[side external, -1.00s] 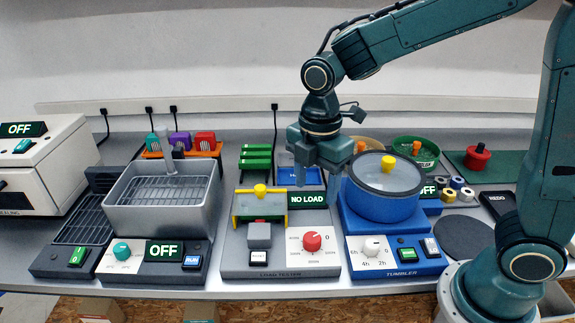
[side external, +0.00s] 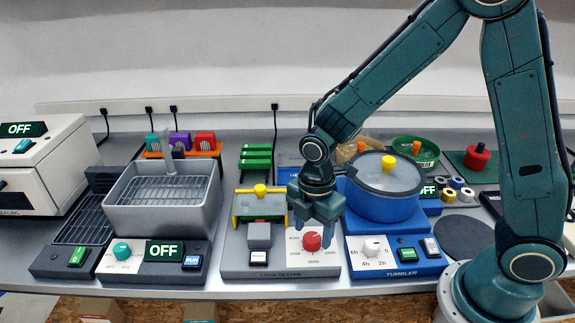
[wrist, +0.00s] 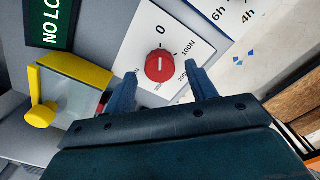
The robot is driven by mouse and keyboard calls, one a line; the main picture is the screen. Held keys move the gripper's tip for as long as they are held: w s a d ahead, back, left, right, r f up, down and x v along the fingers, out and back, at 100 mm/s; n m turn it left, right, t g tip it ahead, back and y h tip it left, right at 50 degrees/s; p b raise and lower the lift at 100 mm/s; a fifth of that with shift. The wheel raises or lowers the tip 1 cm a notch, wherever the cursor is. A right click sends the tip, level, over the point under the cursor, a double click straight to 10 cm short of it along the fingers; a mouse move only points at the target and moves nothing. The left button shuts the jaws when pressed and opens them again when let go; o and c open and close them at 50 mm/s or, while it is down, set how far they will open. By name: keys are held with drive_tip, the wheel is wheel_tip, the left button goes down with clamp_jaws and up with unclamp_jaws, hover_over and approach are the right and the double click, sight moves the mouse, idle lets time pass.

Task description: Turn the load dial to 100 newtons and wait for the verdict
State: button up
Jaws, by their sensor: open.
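The load dial is a red knob (side external: 312,241) on a white scale plate at the front right of the grey load tester (side external: 235,262). In the wrist view the red dial (wrist: 159,66) has its white mark near the 0 side, with 100N to its right. My gripper (side external: 314,222) is open and points down just above the dial. In the wrist view my fingers (wrist: 162,82) stand apart on either side of the knob; contact cannot be made out.
The yellow clamp bar (side external: 259,190) of the tester is left of my gripper. The blue tumbler (side external: 385,205) stands close on the right, with its white dial (side external: 373,247). The grey wash basin (side external: 162,205) is at the left, with a display reading OFF.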

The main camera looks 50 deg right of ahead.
drive_tip(key=shift+f, duration=0.75)
drive_tip(key=c, duration=1)
drive_tip(key=shift+m, duration=0.4)
drive_tip(key=m, duration=1.1)
